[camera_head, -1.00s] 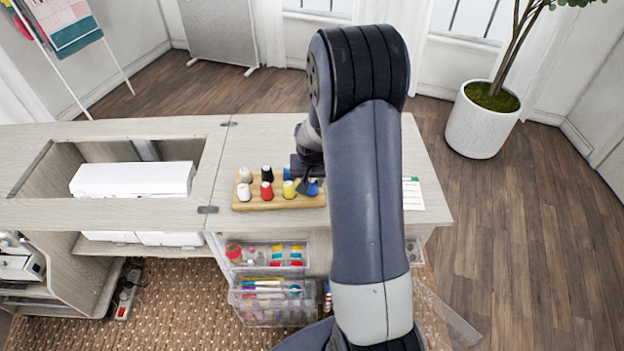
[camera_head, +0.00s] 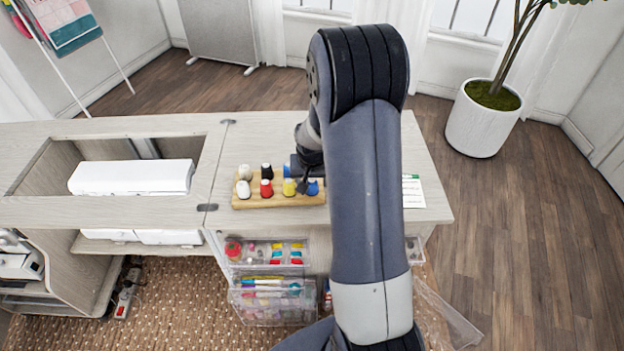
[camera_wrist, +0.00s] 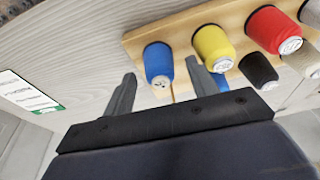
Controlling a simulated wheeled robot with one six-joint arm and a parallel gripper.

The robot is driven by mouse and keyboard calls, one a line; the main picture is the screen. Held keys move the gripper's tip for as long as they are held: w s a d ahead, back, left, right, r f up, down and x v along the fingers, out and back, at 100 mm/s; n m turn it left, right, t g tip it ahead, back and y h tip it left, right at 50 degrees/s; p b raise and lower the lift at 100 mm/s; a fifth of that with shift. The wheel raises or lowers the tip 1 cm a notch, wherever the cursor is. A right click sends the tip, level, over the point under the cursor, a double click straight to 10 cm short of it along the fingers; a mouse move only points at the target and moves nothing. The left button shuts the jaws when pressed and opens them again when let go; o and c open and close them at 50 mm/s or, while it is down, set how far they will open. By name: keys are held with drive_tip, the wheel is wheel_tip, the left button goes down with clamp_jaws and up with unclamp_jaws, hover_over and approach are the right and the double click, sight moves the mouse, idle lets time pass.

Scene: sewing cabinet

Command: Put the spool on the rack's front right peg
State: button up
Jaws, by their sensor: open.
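The wooden rack (camera_head: 262,203) holds spools in two rows and stands on the cabinet top. A blue spool (camera_head: 313,187) stands upright at the rack's front right corner, seemingly on its front right peg. It also shows in the wrist view (camera_wrist: 158,64), its base against the rack (camera_wrist: 182,32). My gripper (camera_wrist: 160,68) is open, with one finger on each side of that spool and visible gaps to it. In the head view my gripper (camera_head: 304,184) is partly hidden by my arm. A bare peg (camera_wrist: 171,92) shows behind this spool.
A yellow spool (camera_wrist: 213,47) is close beside my right finger in the wrist view. Another blue spool (camera_wrist: 221,82) is partly hidden behind that finger. Red (camera_wrist: 270,28) and black spools (camera_wrist: 258,70) stand farther along. A printed card (camera_head: 412,192) lies to the right.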

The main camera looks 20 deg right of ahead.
drive_tip(key=v, duration=1)
drive_tip(key=shift+r, duration=0.4)
drive_tip(key=shift+s, duration=0.15)
drive_tip(key=x, duration=1)
drive_tip(key=shift+f, duration=0.4)
drive_tip(key=shift+w+r+p, duration=0.2)
drive_tip(key=shift+r+p, duration=0.1)
drive_tip(key=shift+f, duration=0.15)
